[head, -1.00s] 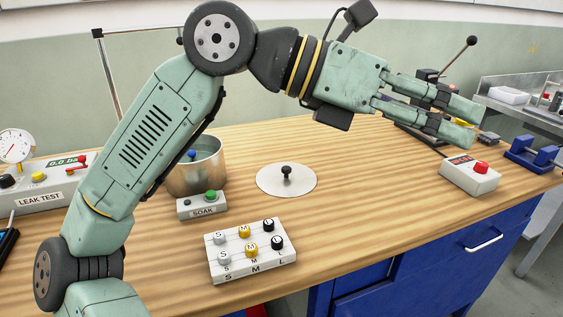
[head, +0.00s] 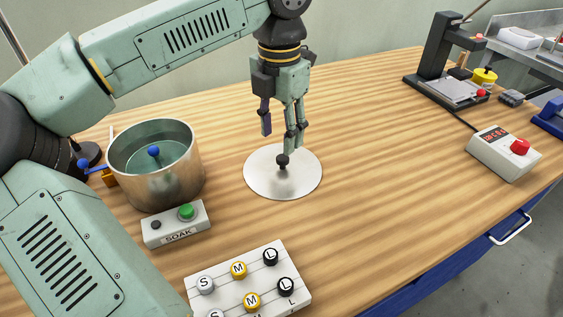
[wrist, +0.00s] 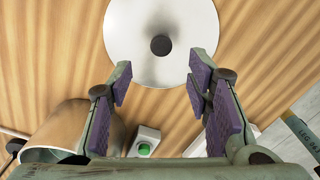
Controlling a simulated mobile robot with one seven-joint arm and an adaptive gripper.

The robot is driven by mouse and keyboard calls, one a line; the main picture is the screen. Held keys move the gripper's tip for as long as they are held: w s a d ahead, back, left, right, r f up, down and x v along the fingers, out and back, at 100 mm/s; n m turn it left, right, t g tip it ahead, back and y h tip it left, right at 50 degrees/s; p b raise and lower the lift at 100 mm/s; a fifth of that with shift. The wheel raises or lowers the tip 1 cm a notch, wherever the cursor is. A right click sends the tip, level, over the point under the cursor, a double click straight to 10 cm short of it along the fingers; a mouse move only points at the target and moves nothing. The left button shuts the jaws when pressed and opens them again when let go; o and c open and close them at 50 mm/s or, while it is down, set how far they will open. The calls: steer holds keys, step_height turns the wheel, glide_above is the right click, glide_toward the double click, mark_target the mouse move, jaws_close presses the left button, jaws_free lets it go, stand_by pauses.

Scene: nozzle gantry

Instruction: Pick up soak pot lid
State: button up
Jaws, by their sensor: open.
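The soak pot lid (head: 262,183) is a flat pale metal disc with a dark knob (head: 283,161), lying on the wooden bench right of the soak pot (head: 180,184). The pot is open, with liquid and a blue-topped item inside. My gripper (head: 281,145) points down above the lid, its fingertips close to the knob's height in the head view. In the wrist view the lid (wrist: 190,22) is ahead of the fingertips, and its knob (wrist: 161,45) lies beyond the gap between the purple-padded fingers (wrist: 160,78). The gripper is open and empty.
A SOAK button box (head: 176,223) stands in front of the pot. A white rack (head: 222,280) of S, M and L nozzles is nearer. A box with a red button (head: 503,152) and a dark press stand (head: 440,62) are at right. Bench right of the lid is clear.

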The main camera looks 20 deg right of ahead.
mark_target(282, 157)
steer(key=shift+w+d+f+p, duration=0.15)
steer(key=shift+f+p, duration=0.35)
steer(key=shift+f, duration=1.2)
steer(key=shift+w+d+f+p, duration=0.15)
steer(key=shift+f+p, duration=0.35)
steer(key=shift+f, duration=1.2)
steer(key=shift+s, duration=0.1)
jaws_close()
